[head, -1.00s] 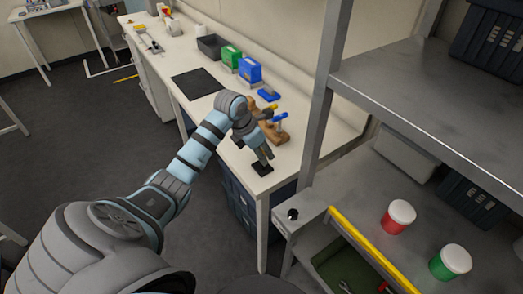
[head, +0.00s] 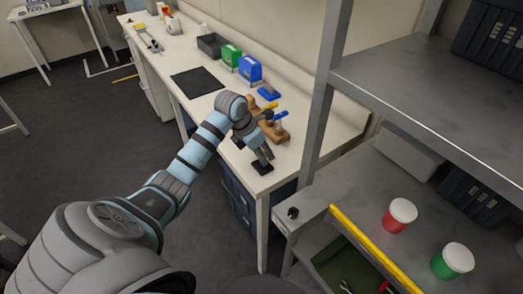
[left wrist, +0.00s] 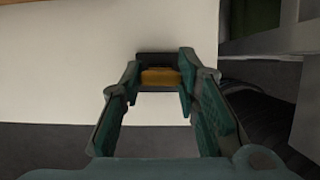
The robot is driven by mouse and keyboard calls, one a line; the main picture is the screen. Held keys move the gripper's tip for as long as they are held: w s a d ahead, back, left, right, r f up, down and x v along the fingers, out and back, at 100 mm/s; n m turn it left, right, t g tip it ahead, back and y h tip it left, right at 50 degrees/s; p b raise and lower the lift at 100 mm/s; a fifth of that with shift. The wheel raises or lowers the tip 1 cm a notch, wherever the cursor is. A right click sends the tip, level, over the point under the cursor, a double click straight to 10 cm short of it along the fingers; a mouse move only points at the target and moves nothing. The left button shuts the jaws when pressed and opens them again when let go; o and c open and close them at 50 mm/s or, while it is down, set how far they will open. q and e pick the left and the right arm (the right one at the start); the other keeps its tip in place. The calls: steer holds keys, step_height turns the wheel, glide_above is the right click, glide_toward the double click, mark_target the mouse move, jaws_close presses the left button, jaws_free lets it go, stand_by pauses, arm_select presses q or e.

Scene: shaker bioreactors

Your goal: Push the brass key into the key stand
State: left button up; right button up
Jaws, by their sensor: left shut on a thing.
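My left gripper (head: 262,155) reaches down over the near end of the white bench. In the left wrist view its fingers (left wrist: 159,73) are closed around a small brass-coloured piece, the brass key (left wrist: 160,78). A dark block, seemingly the key stand (left wrist: 158,58), is directly beyond the key. In the head view the black stand (head: 262,168) sits on the bench top just under the fingertips. The key is hidden by the gripper in the head view. I cannot tell whether the key is inside the stand or only against it. My right gripper is not in view.
A wooden rack (head: 281,132) with yellow and blue handles stands close beside the gripper. Blue (head: 249,68) and green (head: 231,56) boxes and a black mat (head: 197,82) lie farther along the bench. A metal shelf post (head: 325,95) rises to the right.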

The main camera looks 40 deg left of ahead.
arm_select(q)
steer(key=shift+f, duration=0.15)
steer(key=o, duration=1.2)
steer(key=v, duration=1.2)
